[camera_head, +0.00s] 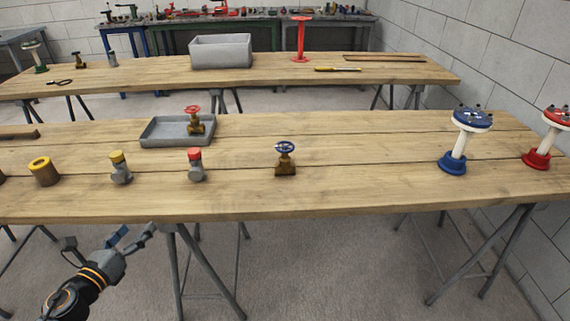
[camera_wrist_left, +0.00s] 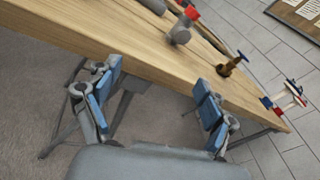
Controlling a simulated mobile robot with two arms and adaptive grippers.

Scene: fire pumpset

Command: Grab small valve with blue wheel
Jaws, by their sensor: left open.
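The small valve with a blue wheel (camera_head: 285,158) stands upright on the near wooden table, a little right of the middle in the head view. Its body is brass-coloured. It also shows in the left wrist view (camera_wrist_left: 231,64), near the table's edge, beyond the right finger. My left gripper (camera_head: 135,238) is in front of the table's near edge, left of the valve and apart from it. In the left wrist view its two blue-padded fingers (camera_wrist_left: 157,102) are wide apart with nothing between them. My right gripper is in neither view.
The near table (camera_head: 350,190) also holds a grey tray (camera_head: 155,138) with a red-wheeled valve (camera_head: 195,122). Red-capped (camera_head: 195,165) and yellow-capped (camera_head: 120,168) fittings stand left of the blue-wheeled valve. A tall blue-and-white piece (camera_head: 459,140) stands far right. The tabletop between is clear.

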